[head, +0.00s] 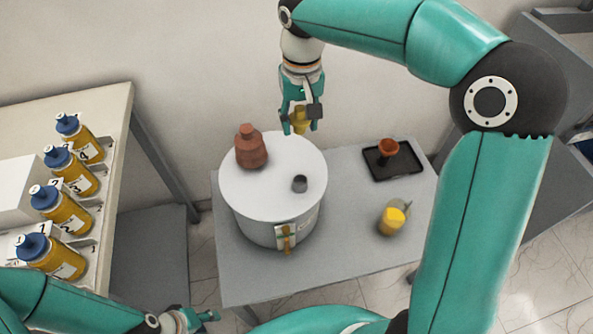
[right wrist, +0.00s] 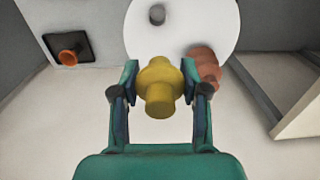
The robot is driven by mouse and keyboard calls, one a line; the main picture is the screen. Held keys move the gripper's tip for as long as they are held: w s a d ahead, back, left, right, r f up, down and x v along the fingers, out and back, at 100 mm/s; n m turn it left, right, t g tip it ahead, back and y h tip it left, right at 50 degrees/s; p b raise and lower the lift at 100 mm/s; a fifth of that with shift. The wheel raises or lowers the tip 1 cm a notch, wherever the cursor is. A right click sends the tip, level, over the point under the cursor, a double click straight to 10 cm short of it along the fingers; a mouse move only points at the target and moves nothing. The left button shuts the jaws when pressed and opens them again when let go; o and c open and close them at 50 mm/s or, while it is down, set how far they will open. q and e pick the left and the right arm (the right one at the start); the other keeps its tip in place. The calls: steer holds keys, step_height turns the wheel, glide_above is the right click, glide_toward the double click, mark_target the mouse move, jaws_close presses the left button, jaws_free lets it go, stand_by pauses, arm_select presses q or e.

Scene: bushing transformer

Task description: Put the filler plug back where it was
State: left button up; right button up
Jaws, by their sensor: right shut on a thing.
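My right gripper (head: 301,122) is shut on the yellow filler plug (head: 300,118), above the back of the white transformer tank (head: 265,205). In the right wrist view the plug (right wrist: 158,88) sits between the two fingers. The dark round filler opening (head: 300,184) is in the tank's lid, nearer the front than the plug; it also shows in the right wrist view (right wrist: 157,15). The plug is apart from the opening. My left gripper (head: 205,316) is low at the bottom edge, partly visible, its jaws unclear.
A brown bushing (head: 250,148) stands on the lid's left. A valve or gauge (head: 286,238) is on the tank's front. Right on the table (head: 350,245) are a black tray (head: 408,168) with an orange funnel-like piece (head: 388,148) and a yellow-topped container (head: 393,217). Several blue-capped bottles (head: 65,215) stand left.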

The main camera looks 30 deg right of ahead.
mark_target(300, 175)
step_height(300, 175, down, 18)
steer(key=shift+s+d+f, duration=0.1)
steer(key=shift+f, duration=0.15)
stand_by(0.3)
steer(key=shift+f+b, duration=0.45)
steer(key=shift+f, duration=0.1)
steer(key=o, duration=1.1)
steer(key=shift+c, duration=0.2)
steer(key=shift+r, duration=0.1)
steer(key=shift+r+p, duration=0.6)
steer(key=shift+p, duration=0.2)
step_height(300, 175, up, 12)
steer(key=shift+b, duration=0.3)
steer(key=shift+f, duration=0.1)
